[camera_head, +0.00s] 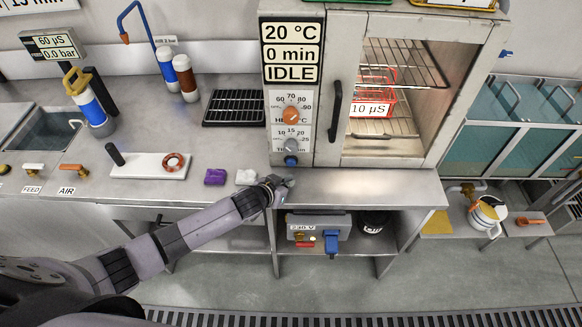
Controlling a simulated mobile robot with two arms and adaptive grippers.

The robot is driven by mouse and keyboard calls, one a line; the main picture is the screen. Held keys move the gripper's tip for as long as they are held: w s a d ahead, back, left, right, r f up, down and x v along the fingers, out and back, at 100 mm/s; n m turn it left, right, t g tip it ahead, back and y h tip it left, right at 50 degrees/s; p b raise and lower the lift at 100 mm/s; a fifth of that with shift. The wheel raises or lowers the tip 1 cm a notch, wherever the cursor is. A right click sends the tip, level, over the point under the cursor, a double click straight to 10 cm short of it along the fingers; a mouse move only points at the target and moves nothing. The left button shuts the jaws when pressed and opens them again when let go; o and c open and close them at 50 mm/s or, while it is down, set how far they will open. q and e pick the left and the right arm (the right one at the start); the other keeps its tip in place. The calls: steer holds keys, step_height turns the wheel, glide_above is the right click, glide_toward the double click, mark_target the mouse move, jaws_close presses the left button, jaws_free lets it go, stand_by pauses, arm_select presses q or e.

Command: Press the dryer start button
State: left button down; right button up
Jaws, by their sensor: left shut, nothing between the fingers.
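The dryer (335,90) stands at the back centre with its door closed. Its display (291,53) reads 20 °C, 0 min, IDLE. Below the display are an orange temperature knob (291,116) and a grey timer knob (291,145). The blue start button (290,160) sits under them, low on the panel. My left gripper (284,181) is shut and empty, just below and in front of the button in the picture. A small gap shows between them, and the button is uncovered. My right gripper is not in view.
A red basket (373,100) labelled 10 µS stands inside the dryer behind the glass. A purple block (215,177) and a whitish block (246,177) lie on the steel bench, left of my gripper. A steel ledge (370,185) runs below the dryer door and is clear.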

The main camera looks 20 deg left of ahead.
mark_target(291, 163)
arm_select(q)
steer(key=shift+w+a, duration=0.15)
steer(key=shift+w, duration=0.45)
steer(key=shift+w+a, duration=0.15)
steer(key=shift+w, duration=0.45)
steer(key=shift+w+a, duration=0.1)
steer(key=shift+w, duration=0.05)
stand_by(0.5)
steer(key=shift+w, duration=0.25)
steer(key=shift+w+a+r+b, duration=0.1)
steer(key=shift+w+a+b, duration=0.1)
steer(key=shift+w+b, duration=0.25)
stand_by(0.7)
stand_by(0.3)
steer(key=shift+s+d+p, duration=0.3)
steer(key=shift+s+p, duration=0.4)
steer(key=shift+s, duration=0.15)
